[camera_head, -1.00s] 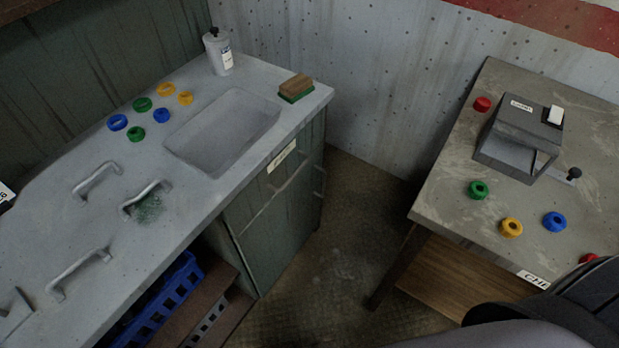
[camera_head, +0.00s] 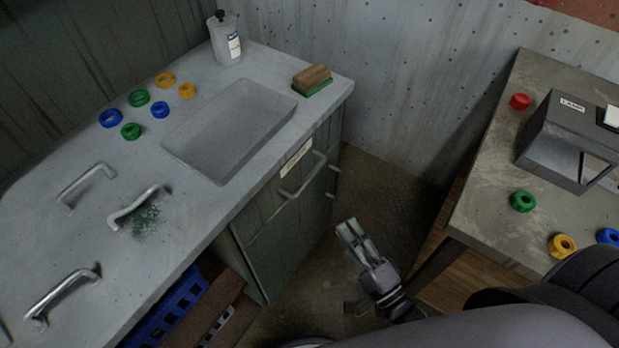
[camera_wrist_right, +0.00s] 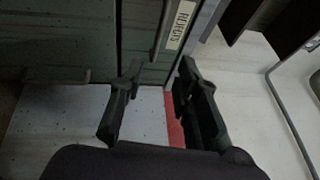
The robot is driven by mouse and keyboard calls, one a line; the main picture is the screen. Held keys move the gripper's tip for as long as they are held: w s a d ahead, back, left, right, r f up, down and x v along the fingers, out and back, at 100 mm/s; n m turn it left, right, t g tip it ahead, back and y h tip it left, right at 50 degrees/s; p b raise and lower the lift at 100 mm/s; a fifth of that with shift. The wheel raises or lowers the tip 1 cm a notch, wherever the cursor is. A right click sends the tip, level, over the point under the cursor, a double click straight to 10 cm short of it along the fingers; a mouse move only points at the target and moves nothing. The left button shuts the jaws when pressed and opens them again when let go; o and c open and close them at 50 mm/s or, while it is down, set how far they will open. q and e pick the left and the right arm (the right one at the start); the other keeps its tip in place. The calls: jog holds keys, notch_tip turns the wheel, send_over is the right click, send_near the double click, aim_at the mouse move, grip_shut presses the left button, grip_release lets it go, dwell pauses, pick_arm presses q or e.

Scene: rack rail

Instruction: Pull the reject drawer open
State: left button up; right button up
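The reject drawer (camera_head: 275,213) is a grey-green front under the light worktop, with a pale label and a metal bar handle (camera_head: 303,180). It looks closed. In the right wrist view its label (camera_wrist_right: 180,25) reads "REJECTS", with a bar (camera_wrist_right: 161,35) beside it that looks like the handle. My right gripper (camera_head: 352,232) is in the gap between the benches, right of and below the handle, not touching it. In the right wrist view the fingers of my right gripper (camera_wrist_right: 160,72) are apart with nothing held between them. My left gripper is not in view.
The worktop (camera_head: 235,200) holds a recessed basin, a bottle (camera_head: 226,40), a brush (camera_head: 312,78), several coloured rings and loose handles. A blue crate (camera_head: 165,310) sits below. The right bench (camera_head: 490,190) carries a lamp tester box (camera_head: 565,145) and rings. Floor between is free.

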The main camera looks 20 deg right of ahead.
aim_at(309, 177)
jog(key=p+x, duration=0.1)
jog(key=x, duration=1.5)
jog(key=shift+w+f, duration=0.15)
jog(key=shift+w, duration=0.05)
jog(key=shift+c, duration=0.2)
grip_shut()
